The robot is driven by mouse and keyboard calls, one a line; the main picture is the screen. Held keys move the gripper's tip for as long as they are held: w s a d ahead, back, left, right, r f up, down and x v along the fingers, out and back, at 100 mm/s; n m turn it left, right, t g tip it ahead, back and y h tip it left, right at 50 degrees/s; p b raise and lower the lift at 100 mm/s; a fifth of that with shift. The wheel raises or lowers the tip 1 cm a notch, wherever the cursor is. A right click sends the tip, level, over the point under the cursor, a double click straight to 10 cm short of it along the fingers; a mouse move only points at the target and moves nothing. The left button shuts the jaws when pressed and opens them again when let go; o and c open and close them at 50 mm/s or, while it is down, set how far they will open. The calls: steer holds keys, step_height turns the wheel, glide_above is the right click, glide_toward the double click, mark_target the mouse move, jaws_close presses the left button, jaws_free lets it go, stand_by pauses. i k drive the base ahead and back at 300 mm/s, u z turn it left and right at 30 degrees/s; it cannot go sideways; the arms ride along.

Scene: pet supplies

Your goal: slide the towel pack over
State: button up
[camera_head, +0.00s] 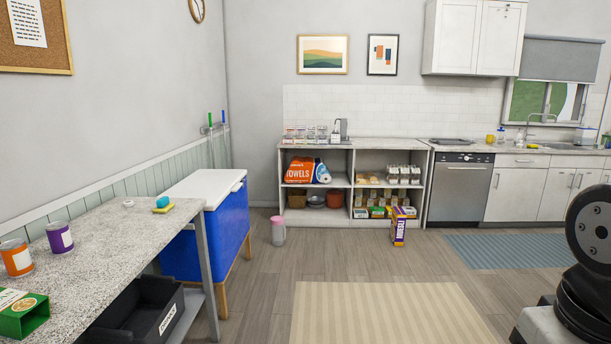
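The towel pack (300,171) is orange with white "TOWELS" lettering and a blue and white right end. It sits at the left of the upper shelf in the open shelf unit (351,190) against the far wall. It looks slightly tilted or slumped. The shelf space right of it, up to the middle divider, is partly bare. My gripper is not in view. A dark rounded part of my own body fills the lower right corner, far from the shelf unit.
A pink-lidded container (278,231) and a purple and yellow box (399,227) stand on the floor before the shelf unit. A striped rug (385,313) lies nearer. A blue cooler (228,232) and a long counter (110,245) line the left. The middle floor is open.

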mark_target(302, 170)
steer(key=z, duration=0.3)
steer(key=i, duration=2.1)
steer(key=z, duration=0.3)
steer(key=i, duration=2)
steer(key=u, duration=0.25)
steer(key=i, duration=1.9)
steer(key=u, duration=0.95)
steer(key=i, duration=1.95)
steer(key=u, duration=0.55)
